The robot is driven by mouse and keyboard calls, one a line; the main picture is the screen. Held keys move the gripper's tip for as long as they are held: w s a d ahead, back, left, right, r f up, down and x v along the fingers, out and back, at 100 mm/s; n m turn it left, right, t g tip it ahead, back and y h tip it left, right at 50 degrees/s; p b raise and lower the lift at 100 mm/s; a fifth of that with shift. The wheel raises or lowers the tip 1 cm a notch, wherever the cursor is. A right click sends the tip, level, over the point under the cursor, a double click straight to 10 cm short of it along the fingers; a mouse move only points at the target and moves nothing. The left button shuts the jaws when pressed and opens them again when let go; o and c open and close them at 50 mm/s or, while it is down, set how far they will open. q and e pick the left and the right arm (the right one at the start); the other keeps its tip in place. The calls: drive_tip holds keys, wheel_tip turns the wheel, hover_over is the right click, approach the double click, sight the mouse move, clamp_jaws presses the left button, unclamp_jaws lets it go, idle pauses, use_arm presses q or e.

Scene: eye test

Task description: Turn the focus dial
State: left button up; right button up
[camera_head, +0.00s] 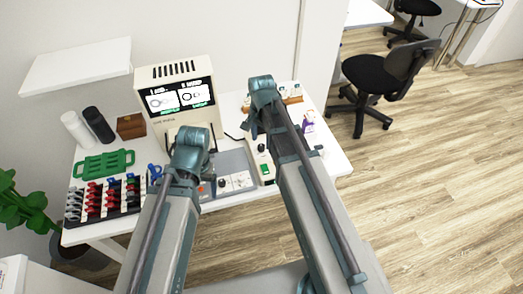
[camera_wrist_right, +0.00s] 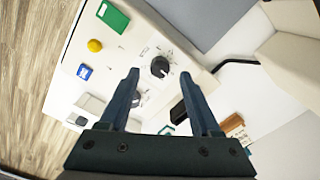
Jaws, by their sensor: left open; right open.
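A pale control panel (camera_head: 255,157) stands on the white table. In the right wrist view it carries a black dial (camera_wrist_right: 160,67) with a white pointer line and printed marks. A second, greyer knob (camera_wrist_right: 136,97) sits lower, partly hidden by a finger. I cannot read which is the focus dial. A dark knob (camera_head: 262,147) shows on the panel in the head view. My right gripper (camera_wrist_right: 160,80) is open above the panel, its fingers either side of the black dial in the picture, with no visible grip. My left gripper (camera_head: 178,165) is mostly hidden behind its own arm.
The eye test screen (camera_head: 180,96) stands at the back of the table. A rack of coloured pieces (camera_head: 104,197) and a green tray (camera_head: 104,164) are at the left. A green block (camera_wrist_right: 112,17), yellow button (camera_wrist_right: 95,45) and blue piece (camera_wrist_right: 85,72) lie near the dial.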

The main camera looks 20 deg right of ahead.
sight(261, 148)
use_arm(q)
drive_tip(key=shift+f+b, duration=0.85)
drive_tip(key=shift+f, duration=0.5)
use_arm(e)
drive_tip(key=shift+f, duration=1.4)
clamp_jaws()
